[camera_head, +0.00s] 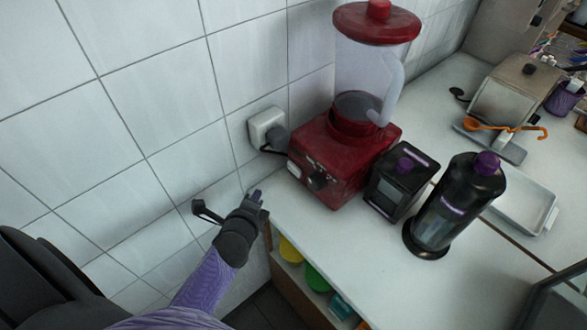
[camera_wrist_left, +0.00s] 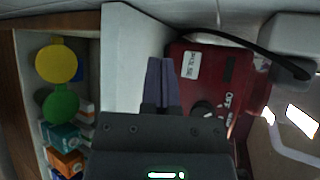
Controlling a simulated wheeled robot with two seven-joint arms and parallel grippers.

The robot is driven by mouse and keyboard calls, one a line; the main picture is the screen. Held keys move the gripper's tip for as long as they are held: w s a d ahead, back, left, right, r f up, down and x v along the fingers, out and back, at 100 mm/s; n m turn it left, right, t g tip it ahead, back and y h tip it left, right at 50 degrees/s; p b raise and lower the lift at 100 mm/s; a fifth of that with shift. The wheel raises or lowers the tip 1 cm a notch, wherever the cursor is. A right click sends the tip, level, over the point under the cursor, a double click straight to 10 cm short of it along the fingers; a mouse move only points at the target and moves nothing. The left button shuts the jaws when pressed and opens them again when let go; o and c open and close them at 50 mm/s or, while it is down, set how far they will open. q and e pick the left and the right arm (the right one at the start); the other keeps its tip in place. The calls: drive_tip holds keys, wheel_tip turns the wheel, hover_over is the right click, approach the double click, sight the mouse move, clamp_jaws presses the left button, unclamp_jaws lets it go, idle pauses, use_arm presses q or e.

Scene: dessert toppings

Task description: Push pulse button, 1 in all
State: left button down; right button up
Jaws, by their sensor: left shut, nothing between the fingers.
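The red blender (camera_head: 345,160) stands on the white counter against the tiled wall, with a clear jug and red lid. A white pulse button (camera_head: 294,169) sits at the left end of its base, beside a black dial (camera_head: 317,183). In the left wrist view the white button (camera_wrist_left: 192,65) shows just right of the fingers, with the dial and "OFF" lettering below. My left gripper (camera_head: 257,195) is shut and empty at the counter's left end, left of the blender and apart from the button. Its purple fingers (camera_wrist_left: 161,66) lie together. My right gripper is out of view.
A wall socket with a plug (camera_head: 266,127) is behind the blender. A black box (camera_head: 400,182) and a black pump bottle (camera_head: 457,205) stand to its right. Shelves with coloured items (camera_head: 315,277) are under the counter. The front counter is clear.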

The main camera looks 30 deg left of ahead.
use_arm(q)
drive_tip(key=b, duration=0.2)
approach(291, 171)
drive_tip(key=w+a+f, duration=0.3)
drive_tip(key=shift+w+f, duration=0.15)
drive_tip(key=shift+w, duration=0.2)
drive_tip(key=shift+w+d, duration=0.15)
drive_tip(key=shift+w, duration=0.3)
drive_tip(key=shift+w+b, duration=0.15)
drive_tip(key=shift+b, duration=0.15)
idle(0.8)
drive_tip(key=shift+w+d, duration=0.15)
drive_tip(key=shift+w, duration=0.1)
drive_tip(key=shift+w+d, duration=0.15)
drive_tip(key=shift+w, duration=0.25)
idle(0.6)
idle(0.3)
drive_tip(key=shift+s+a+r, duration=0.2)
drive_tip(key=shift+s+a, duration=0.05)
drive_tip(key=shift+s, duration=0.4)
drive_tip(key=shift+s+a+f+p, duration=0.1)
drive_tip(key=shift+s+p, duration=0.05)
drive_tip(key=shift+p, duration=0.15)
